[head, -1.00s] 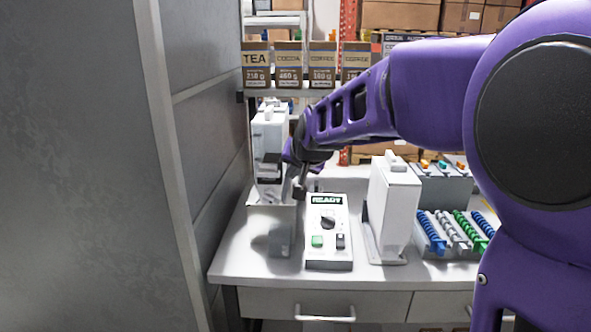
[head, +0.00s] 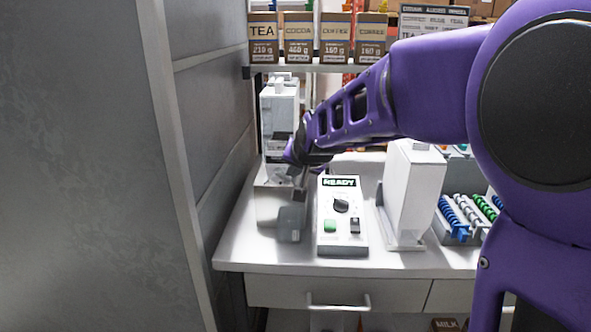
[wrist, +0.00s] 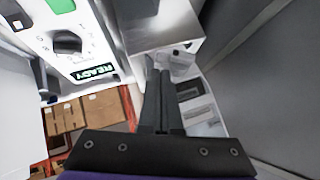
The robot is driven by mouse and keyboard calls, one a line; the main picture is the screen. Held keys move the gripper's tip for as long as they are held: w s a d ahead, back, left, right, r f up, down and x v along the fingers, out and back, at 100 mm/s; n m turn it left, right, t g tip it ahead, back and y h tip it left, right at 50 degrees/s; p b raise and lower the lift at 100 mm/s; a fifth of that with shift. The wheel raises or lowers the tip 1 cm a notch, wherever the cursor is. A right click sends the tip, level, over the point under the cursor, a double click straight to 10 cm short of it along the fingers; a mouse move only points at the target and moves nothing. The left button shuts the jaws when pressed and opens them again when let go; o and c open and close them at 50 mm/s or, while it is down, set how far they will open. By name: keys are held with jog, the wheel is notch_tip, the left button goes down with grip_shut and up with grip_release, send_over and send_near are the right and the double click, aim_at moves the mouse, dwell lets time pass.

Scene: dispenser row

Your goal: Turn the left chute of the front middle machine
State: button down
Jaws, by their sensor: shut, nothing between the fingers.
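My gripper (head: 299,191) is shut and empty, pointing down just left of the control box (head: 342,240). In the wrist view its closed fingers (wrist: 161,72) reach toward a grey metal block (wrist: 160,30) and a pale rounded part beside it. I cannot tell whether they touch. A tall dispenser (head: 280,105) with a clear lower part stands behind the gripper, partly hidden by it. The control box carries a READY display, a black knob (head: 341,205), a green button and a black switch. I cannot tell which machine is the front middle one; its left chute is not clearly identifiable.
A white upright machine (head: 415,190) stands right of the control box. Coil dispensers (head: 468,212) are farther right, partly behind my arm. A grey wall panel (head: 205,120) closes off the left. Boxes of tea, cocoa and coffee (head: 298,38) line a shelf behind.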

jog(key=shift+a+f+b, duration=0.1)
jog(key=shift+f+b, duration=0.65)
jog(key=shift+b, duration=0.1)
jog(key=shift+r, duration=0.1)
jog(key=shift+s, duration=0.1)
